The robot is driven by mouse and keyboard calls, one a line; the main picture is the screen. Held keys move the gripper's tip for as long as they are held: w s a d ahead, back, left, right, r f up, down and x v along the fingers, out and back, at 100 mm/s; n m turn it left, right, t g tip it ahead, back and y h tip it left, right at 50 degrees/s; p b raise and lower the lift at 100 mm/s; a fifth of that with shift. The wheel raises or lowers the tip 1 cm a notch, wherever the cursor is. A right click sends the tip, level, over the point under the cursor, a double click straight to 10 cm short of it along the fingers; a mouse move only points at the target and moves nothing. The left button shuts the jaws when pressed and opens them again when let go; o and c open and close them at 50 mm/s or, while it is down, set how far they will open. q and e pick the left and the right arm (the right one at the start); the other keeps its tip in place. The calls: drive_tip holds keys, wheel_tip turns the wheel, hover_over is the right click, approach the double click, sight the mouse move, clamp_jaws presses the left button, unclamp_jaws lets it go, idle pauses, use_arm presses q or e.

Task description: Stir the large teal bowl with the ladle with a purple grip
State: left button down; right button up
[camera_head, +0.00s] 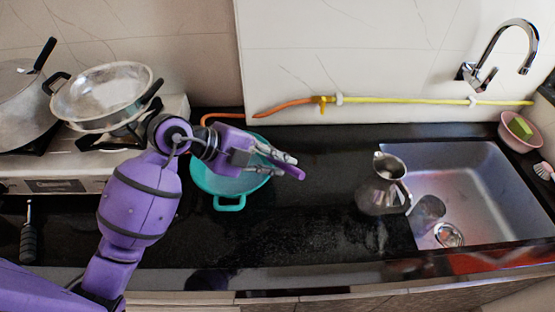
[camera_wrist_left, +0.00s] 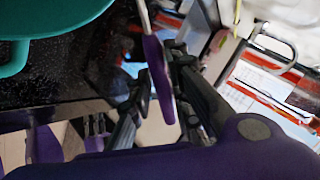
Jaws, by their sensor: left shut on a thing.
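The large teal bowl (camera_head: 213,183) stands on the black counter, right of the stove, with one handle towards me. My left gripper (camera_head: 268,160) is over the bowl's right rim. It is shut on the purple grip (camera_head: 290,170) of the ladle, whose end sticks out to the right. In the left wrist view the purple grip (camera_wrist_left: 156,72) lies between the fingers (camera_wrist_left: 160,82), with a pale shaft running up out of the frame. The ladle's head is not visible. The teal bowl (camera_wrist_left: 60,20) fills that view's upper left corner. My right gripper is not in view.
A dark-handled utensil (camera_head: 28,238) lies at front left. A metal jug (camera_head: 380,190) stands by the sink (camera_head: 470,170). The counter between bowl and jug is clear.

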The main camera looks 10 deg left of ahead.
use_arm(q)
drive_tip(key=shift+s+a+h+b, duration=0.2)
drive_tip(key=shift+a+h+b, duration=0.35)
drive_tip(key=shift+b, duration=0.2)
drive_tip(key=shift+s+a+r+t+h+b, duration=0.3)
drive_tip(key=shift+r+t+h+b, duration=0.2)
drive_tip(key=shift+b, duration=0.25)
drive_tip(key=shift+a+r, duration=0.1)
